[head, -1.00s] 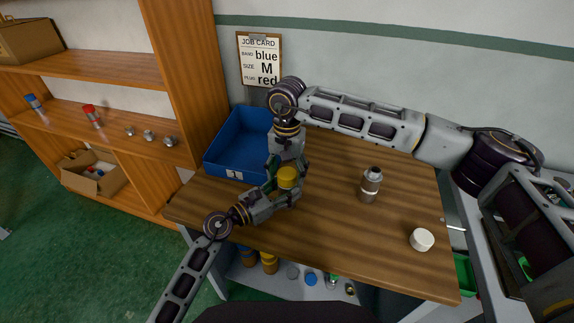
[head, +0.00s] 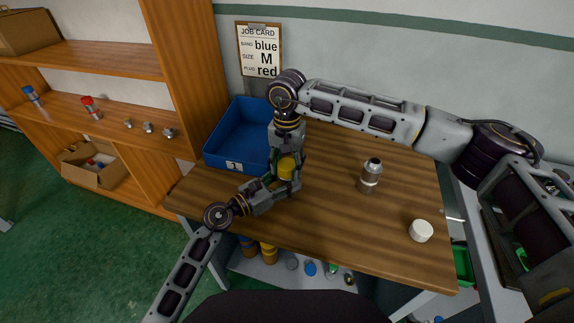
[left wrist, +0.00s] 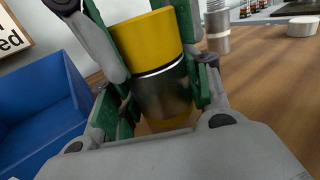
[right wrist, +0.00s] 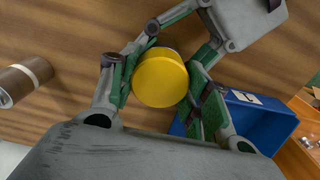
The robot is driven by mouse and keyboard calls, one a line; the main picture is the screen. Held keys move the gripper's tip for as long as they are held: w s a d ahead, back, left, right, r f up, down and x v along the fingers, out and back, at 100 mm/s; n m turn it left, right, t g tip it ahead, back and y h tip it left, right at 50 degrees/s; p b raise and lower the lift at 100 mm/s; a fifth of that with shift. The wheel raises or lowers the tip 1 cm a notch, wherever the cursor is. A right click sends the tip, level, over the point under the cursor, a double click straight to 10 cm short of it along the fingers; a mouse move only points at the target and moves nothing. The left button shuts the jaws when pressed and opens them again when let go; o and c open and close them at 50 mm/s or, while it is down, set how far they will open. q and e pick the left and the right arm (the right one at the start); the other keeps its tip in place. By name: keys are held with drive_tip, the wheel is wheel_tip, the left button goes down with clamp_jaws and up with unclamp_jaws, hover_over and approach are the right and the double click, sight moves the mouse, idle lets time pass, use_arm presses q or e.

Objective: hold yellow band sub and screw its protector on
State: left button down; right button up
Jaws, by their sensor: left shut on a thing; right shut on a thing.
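The yellow protector (left wrist: 146,42) sits on the upper end of the dark metal sub (left wrist: 162,92); a thin bright line shows where they meet. A bit of yellow shows low on the sub. My left gripper (left wrist: 160,100) is shut on the sub's body and holds it upright above the table. My right gripper (right wrist: 160,80) comes from above and is shut around the protector, whose round yellow face (right wrist: 160,82) shows between the green pads. In the head view the protector (head: 286,168) is between both grippers. The threads are hidden, so I cannot tell how they engage.
A blue bin (head: 228,145) stands behind left on the wooden table (head: 330,230). A grey metal sub with a pale band (head: 370,176) stands to the right, and a white cap (head: 421,231) lies near the right edge. Shelves (head: 120,110) stand at the left.

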drive_tip(key=m, duration=0.8)
drive_tip(key=shift+m, duration=0.4)
drive_tip(key=m, duration=0.4)
drive_tip(key=shift+m, duration=0.3)
drive_tip(key=m, duration=0.3)
drive_tip(key=shift+m, duration=0.4)
drive_tip(key=m, duration=0.3)
drive_tip(key=shift+m, duration=0.4)
drive_tip(key=m, duration=0.4)
drive_tip(key=shift+m, duration=0.3)
drive_tip(key=m, duration=0.4)
drive_tip(key=shift+m, duration=0.3)
drive_tip(key=m, duration=0.3)
drive_tip(key=shift+f+m, duration=0.1)
drive_tip(key=shift+m, duration=0.3)
drive_tip(key=o, duration=1.2)
